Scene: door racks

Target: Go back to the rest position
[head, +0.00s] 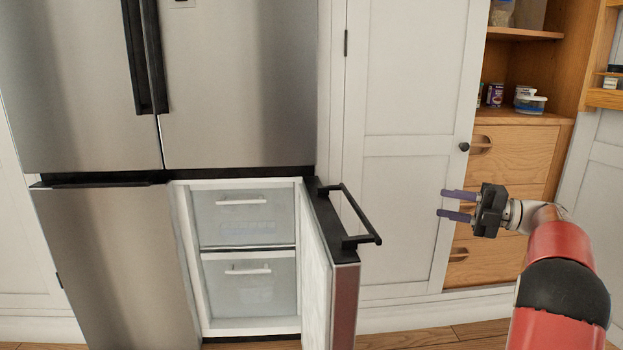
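My gripper (457,205) is at the right, on the end of my red arm. Its two purple fingers point left and are apart, with nothing between them. It hangs in front of the white cabinet door and the wooden drawers. It is clear of the open lower fridge door (345,300), which stands to its left. That door's black bar handle (352,222) points toward the gripper, with a gap between them.
The steel fridge (90,90) has its upper doors shut. Two drawers (243,218) show inside the open lower compartment. A white cabinet door (410,110) and wooden shelves with drawers (520,150) stand at the right. Some wooden floor (415,338) shows below.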

